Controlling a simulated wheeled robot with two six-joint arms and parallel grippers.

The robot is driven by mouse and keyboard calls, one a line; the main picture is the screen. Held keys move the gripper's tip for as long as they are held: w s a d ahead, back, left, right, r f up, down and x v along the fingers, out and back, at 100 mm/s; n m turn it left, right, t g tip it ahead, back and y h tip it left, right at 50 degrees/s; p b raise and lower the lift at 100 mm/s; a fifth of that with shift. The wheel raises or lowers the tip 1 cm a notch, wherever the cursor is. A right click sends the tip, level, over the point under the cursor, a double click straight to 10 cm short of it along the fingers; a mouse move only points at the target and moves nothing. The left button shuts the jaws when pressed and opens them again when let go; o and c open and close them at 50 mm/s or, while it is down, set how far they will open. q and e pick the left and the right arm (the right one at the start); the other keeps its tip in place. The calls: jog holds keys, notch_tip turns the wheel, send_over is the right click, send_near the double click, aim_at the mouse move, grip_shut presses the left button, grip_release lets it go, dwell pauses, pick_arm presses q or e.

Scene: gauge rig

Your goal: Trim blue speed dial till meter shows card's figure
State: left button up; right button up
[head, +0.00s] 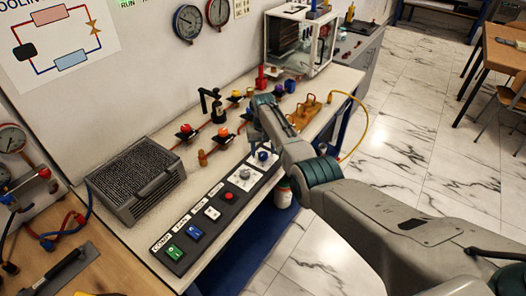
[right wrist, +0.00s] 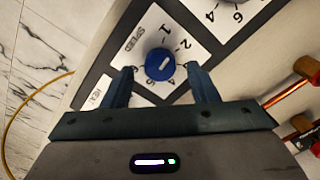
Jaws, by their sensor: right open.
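The blue speed dial (right wrist: 160,65) sits on a white plate marked SPEED with digits around it. Its white mark slants toward the upper right. The dial also shows in the head view (head: 263,156) at the far end of the dark switch panel (head: 210,218). My right gripper (right wrist: 160,70) is open, with one finger on each side of the dial and a visible gap at each side. In the head view my right gripper (head: 262,143) is over the dial. Two round gauges (head: 188,22) hang on the wall, too small to read. I cannot make out the card's figure. My left gripper is out of view.
A second dial (head: 243,175) adjoins on the panel, with a red button (head: 228,196) and coloured switches beyond. A grey finned unit (head: 137,178) stands left. Copper pipes and valves (head: 186,131) run behind the panel. A yellow hose (head: 362,115) loops off the bench's right edge.

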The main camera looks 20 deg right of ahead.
aim_at(263, 154)
notch_tip(263, 154, up, 10)
jog(key=b, duration=0.1)
jog(key=shift+f+b, duration=0.2)
jog(key=shift+b, duration=0.2)
